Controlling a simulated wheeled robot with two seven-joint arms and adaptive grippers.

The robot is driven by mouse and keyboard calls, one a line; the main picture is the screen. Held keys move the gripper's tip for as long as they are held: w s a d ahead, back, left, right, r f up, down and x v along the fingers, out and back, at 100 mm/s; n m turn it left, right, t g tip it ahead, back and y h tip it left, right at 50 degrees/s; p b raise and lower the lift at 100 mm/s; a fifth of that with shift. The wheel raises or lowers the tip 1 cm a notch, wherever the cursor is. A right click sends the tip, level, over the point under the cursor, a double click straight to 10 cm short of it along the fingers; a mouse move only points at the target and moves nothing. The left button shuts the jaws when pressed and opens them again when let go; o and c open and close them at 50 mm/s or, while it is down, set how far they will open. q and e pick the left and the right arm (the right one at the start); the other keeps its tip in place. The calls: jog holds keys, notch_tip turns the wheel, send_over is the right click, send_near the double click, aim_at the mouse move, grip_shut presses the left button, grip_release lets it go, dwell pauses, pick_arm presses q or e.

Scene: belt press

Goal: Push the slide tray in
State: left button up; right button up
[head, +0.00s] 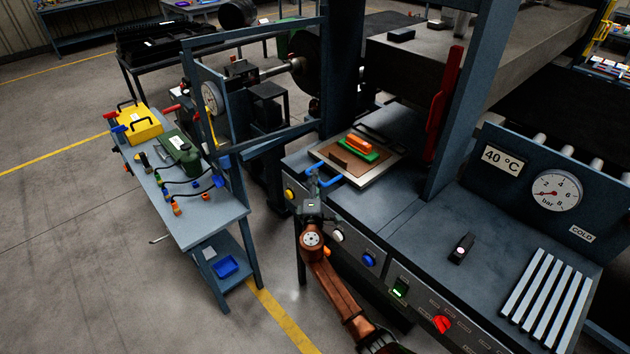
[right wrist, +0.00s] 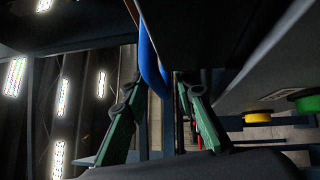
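The slide tray (head: 383,174) is a flat plate with a pale metal rim on the press bench in the head view. It bears a brown board with a green and orange piece (head: 359,148) on it. Its blue handle (head: 323,180) points toward the front edge. My right gripper (head: 315,196) is at the handle, at the bench's front edge. In the right wrist view, the two green fingers (right wrist: 160,95) are apart, with the blue handle (right wrist: 150,50) between them in the picture. I cannot tell whether they touch it. My left gripper is not in view.
A blue-grey side table (head: 205,228) with a yellow case (head: 140,125) and tools stands at the left. A red lever (head: 443,105) and a press post rise right of the tray. Buttons, including a blue one (head: 369,260), line the bench front.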

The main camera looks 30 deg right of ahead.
jog(key=shift+s+a, duration=0.1)
jog(key=v, duration=1.2)
jog(key=shift+f, duration=0.1)
jog(key=shift+c, duration=0.2)
